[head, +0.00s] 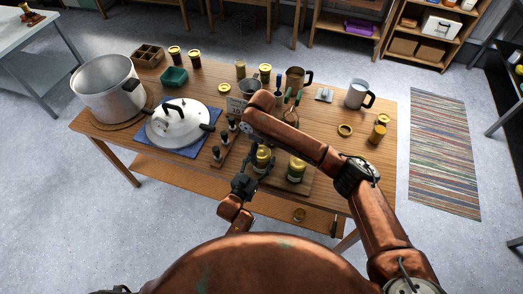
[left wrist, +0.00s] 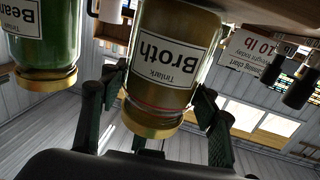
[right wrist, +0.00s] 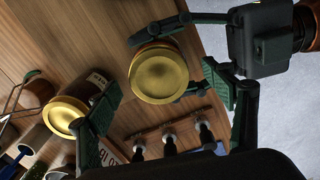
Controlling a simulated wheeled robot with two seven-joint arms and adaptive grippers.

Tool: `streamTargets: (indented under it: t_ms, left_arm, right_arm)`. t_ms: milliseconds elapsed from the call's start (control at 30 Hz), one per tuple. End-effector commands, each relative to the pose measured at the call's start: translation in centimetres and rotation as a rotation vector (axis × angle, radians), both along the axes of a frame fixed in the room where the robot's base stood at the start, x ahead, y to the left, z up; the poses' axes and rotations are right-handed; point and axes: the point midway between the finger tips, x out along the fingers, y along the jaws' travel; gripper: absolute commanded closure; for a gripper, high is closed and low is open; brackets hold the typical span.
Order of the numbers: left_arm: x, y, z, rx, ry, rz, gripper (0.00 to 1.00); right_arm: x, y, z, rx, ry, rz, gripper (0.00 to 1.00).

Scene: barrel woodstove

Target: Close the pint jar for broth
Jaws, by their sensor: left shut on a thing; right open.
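The broth jar (head: 262,158) stands near the table's front edge, with a gold lid (right wrist: 162,78) on its top. In the left wrist view the jar (left wrist: 178,50) appears upside down, its label reading "Broth", with a thin red line just by the lid. I cannot tell how tight the lid is. My left gripper (head: 250,178) is shut on this jar, fingers on either side near the neck. My right gripper (right wrist: 160,92) is open above the jar, its fingers spread and apart from the lid. In the head view my right arm hides most of that gripper.
A gold-lidded bean jar (head: 297,172) stands close to the right.

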Motion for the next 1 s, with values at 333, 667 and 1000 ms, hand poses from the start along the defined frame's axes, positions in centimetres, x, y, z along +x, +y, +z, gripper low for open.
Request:
streamTargets:
  t_ms: [333, 667, 1000]
  left_arm:
    - [0.0, 0.0, 0.0, 0.0, 0.0, 0.0, 1.0]
    - [0.0, 0.0, 0.0, 0.0, 0.0, 0.0, 1.0]
    - [0.0, 0.0, 0.0, 0.0, -0.001, 0.0, 1.0]
  right_arm:
    - [0.1, 0.0, 1.6, -0.001, -0.003, 0.001, 0.25]
    - [0.1, 0.0, 8.3, 0.001, -0.004, 0.001, 0.25]
    - [0.0, 0.0, 11.9, 0.0, 0.0, -0.001, 0.25]
